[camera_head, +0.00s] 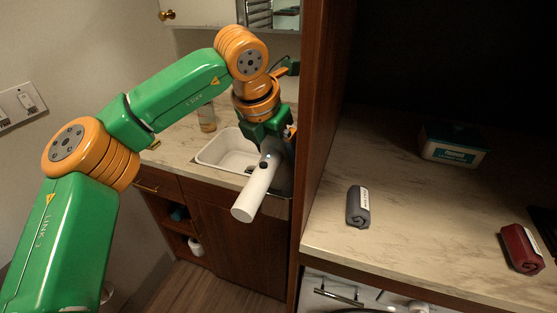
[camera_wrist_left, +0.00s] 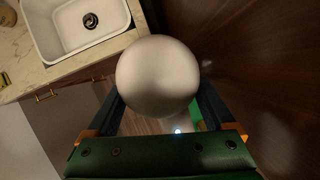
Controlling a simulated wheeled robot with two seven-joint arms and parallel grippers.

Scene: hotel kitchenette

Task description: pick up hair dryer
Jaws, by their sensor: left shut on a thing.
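A white hair dryer (camera_head: 256,190) is held in the air in front of the sink cabinet, its long white part slanting down and to the left. My left gripper (camera_head: 277,150) is shut on it at its upper end. In the left wrist view the rounded pale end of the hair dryer (camera_wrist_left: 158,77) sits between the dark fingers of my left gripper (camera_wrist_left: 160,100) and hides much of them. My right gripper is in neither view.
A white sink (camera_head: 228,150) is set in the counter behind the hair dryer. A tall wooden panel (camera_head: 320,110) stands close to the right of my left gripper. On the right counter lie a grey rolled cloth (camera_head: 358,207), a red rolled cloth (camera_head: 521,249) and a teal-and-white box (camera_head: 453,145).

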